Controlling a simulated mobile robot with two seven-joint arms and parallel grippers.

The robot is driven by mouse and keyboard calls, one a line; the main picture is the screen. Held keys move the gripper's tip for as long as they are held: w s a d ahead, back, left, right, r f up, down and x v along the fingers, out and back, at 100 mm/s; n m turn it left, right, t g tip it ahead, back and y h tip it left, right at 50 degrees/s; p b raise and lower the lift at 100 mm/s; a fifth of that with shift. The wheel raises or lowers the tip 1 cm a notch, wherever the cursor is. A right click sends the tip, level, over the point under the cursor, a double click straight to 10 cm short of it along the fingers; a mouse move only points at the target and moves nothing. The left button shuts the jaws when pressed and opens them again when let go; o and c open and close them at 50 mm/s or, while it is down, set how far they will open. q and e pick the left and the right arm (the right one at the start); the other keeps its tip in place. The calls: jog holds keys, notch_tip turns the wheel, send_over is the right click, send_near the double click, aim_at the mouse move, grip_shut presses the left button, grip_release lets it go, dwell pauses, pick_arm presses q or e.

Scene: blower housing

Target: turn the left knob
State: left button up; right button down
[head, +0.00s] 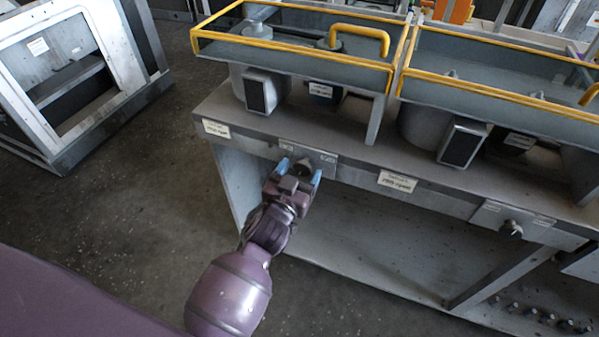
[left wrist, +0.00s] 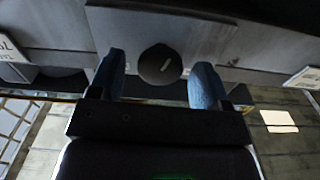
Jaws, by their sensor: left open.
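The left knob (head: 304,167) is a dark round knob on a grey plate on the front of the bench, partly hidden by my gripper in the head view. In the left wrist view the knob (left wrist: 160,65) shows a short pale mark, slightly tilted from level. My left gripper (head: 299,169) is open, with its blue fingertips on either side of the knob. In the left wrist view the fingers of the gripper (left wrist: 158,82) stand apart, with a visible gap to the knob on each side. My right gripper is not in view.
A second dark knob (head: 511,229) sits on a plate farther right on the bench front. Yellow-railed guards (head: 300,50) stand on the bench top (head: 240,112). A grey open-framed cabinet (head: 75,75) stands at left. The floor (head: 120,190) between is clear.

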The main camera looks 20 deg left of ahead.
pick_arm(q)
jog(key=c, duration=0.9)
jog(key=shift+r+m+p, duration=0.15)
jog(key=shift+m+p, duration=0.3)
jog(key=shift+m, duration=0.85)
jog(key=shift+c, duration=0.2)
jog(key=shift+f, duration=0.2)
jog(key=o, duration=0.9)
jog(key=shift+o, duration=0.2)
jog(key=shift+s, duration=0.1)
